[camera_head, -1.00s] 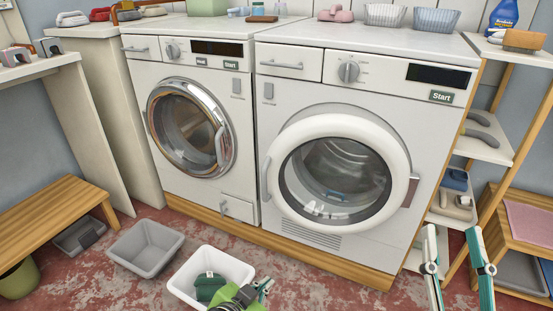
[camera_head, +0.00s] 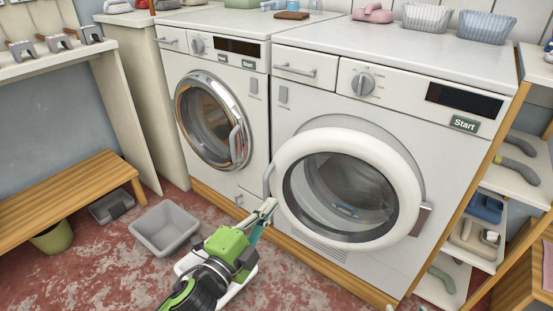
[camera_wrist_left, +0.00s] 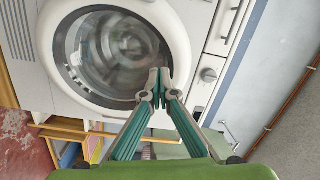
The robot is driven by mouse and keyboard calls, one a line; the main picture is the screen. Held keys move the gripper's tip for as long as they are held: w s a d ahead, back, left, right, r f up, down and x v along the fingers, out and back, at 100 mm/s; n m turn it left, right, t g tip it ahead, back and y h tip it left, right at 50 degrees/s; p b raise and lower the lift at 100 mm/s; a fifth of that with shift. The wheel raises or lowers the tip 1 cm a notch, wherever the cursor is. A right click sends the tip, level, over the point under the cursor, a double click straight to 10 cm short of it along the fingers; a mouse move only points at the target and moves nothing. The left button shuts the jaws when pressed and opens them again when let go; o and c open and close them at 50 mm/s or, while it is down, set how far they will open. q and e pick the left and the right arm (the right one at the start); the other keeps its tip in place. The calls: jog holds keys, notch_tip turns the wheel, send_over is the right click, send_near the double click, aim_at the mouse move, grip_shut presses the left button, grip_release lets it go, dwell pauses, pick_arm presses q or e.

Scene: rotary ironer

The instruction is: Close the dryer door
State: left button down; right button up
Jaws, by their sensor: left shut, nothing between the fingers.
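The dryer (camera_head: 330,255) is the right-hand white machine. Its round door, a thick white ring (camera_head: 290,150) with a dark glass, stands out a little from the front, with grey recess showing along its upper right. Its glass also shows in the left wrist view (camera_wrist_left: 105,50). My left gripper (camera_head: 270,205) is shut and empty, low at the left edge of the door. My right gripper is not clearly in view.
A washer (camera_head: 252,185) with a chrome-rimmed door (camera_head: 240,155) stands left of the dryer. A grey tub (camera_head: 165,228) is on the floor, and a white tub (camera_head: 245,285) lies partly behind my left arm. Shelves (camera_head: 515,180) stand right. A wooden bench (camera_head: 70,195) is left.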

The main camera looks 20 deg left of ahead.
pick_arm(q)
jog(key=w+a+m+y, duration=0.2)
jog(key=a, duration=0.2)
pick_arm(e)
jog(key=s+d+f+g, duration=0.2)
jog(key=s+f+g, duration=0.1)
pick_arm(q)
send_near(283, 161)
jog(key=w, duration=0.2)
jog(key=w+b, duration=0.1)
jog(key=w, duration=0.3)
jog(key=shift+w+d+b, duration=0.15)
jog(key=shift+d+b, duration=0.15)
jog(key=shift+d, duration=0.05)
jog(key=shift+w, duration=0.35)
pick_arm(e)
jog(key=w+a+r+t+y, duration=0.1)
jog(key=w+a+r+t, duration=0.2)
jog(key=w+r+t, duration=0.3)
jog(key=shift+w+a+r, duration=0.2)
jog(key=shift+w+r, duration=0.15)
jog(key=shift+r, duration=0.75)
